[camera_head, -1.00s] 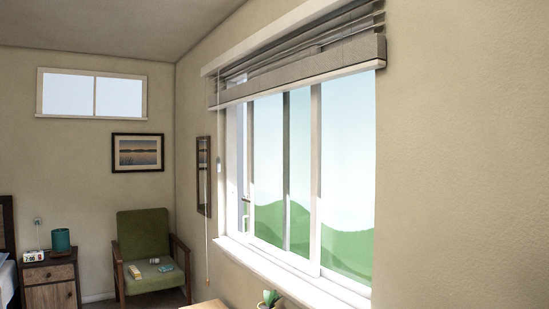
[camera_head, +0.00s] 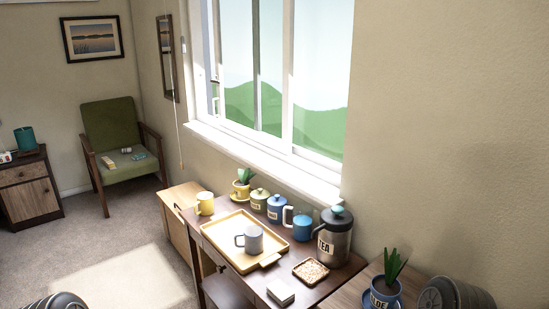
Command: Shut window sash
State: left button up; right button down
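The window (camera_head: 270,130) is in the right-hand wall, with a white frame and tall sliding panes. A white upright sash stile (camera_head: 288,80) stands right of the middle, and a darker upright (camera_head: 257,80) shows behind the glass to its left. A small handle-like fitting (camera_head: 215,103) is near the left jamb. A narrow strip lies between the left jamb and the nearest pane; I cannot tell for sure how far the sash is open. The window top is out of view. Neither of my grippers is in view.
A potted plant (camera_head: 387,288) is at right. A green chair (camera_head: 112,125) stands far left; carpet between is clear.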

aim_at(285, 146)
jog(key=i+j+z, duration=0.25)
jog(key=j+z, duration=0.2)
jog(key=i+j+z, duration=0.25)
jog(key=j, duration=0.2)
jog(key=j+z, duration=0.25)
jog(key=i+j+z, duration=0.1)
jog(key=j, duration=0.75)
jog(key=i+j, duration=0.25)
jog(key=j, duration=0.65)
jog(key=i+j+z, duration=0.15)
jog(key=j, duration=0.75)
jog(key=i+j, duration=0.1)
jog(key=j, duration=0.8)
jog(key=i+j+z, duration=0.15)
jog(key=j, duration=0.75)
jog(key=k, duration=0.05)
